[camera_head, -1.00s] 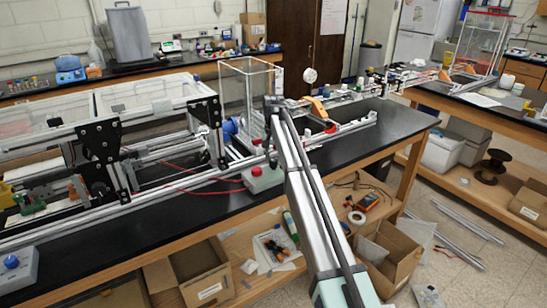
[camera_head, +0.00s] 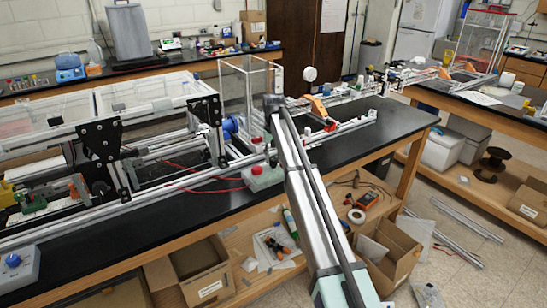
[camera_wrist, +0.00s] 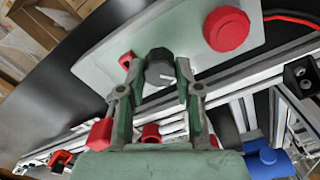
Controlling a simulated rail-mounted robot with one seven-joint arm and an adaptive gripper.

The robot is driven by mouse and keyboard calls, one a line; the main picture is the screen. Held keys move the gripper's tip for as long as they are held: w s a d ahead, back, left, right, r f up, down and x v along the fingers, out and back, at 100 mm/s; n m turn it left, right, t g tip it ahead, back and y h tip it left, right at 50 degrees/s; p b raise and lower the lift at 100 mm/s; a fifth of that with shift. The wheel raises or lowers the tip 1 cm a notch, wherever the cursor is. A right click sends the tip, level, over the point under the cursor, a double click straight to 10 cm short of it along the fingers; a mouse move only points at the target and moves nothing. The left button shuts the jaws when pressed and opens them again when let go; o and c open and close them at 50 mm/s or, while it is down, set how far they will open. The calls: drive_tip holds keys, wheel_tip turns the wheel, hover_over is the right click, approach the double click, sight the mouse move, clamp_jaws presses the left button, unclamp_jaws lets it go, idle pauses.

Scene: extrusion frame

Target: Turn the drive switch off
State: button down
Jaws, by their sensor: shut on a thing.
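The drive switch (camera_wrist: 159,66) is a dark faceted knob with a short white mark, standing on a pale grey-green control box (camera_wrist: 102,48) in the wrist view. My gripper (camera_wrist: 157,72) has one finger on each side of the knob and is shut on it. The white mark shows between the fingers. A large red round button (camera_wrist: 228,28) sits on the same box, to the right of the knob. In the head view the control box (camera_head: 264,179) lies near the bench's front edge, and my arm hides the knob.
A red cable (camera_wrist: 290,18) leaves the box beside the red button. Aluminium extrusions of the frame (camera_head: 140,196) run close behind the box. Another box with a blue knob (camera_head: 14,262) stands at the far left. The black bench top (camera_head: 120,230) is bare between the two boxes.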

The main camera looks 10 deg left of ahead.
sight(273, 159)
drive_tip(key=c, duration=0.8)
unclamp_jaws()
drive_tip(key=shift+r, duration=0.1)
wheel_tip(273, 159, up, 12)
drive_tip(key=shift+f, duration=0.1)
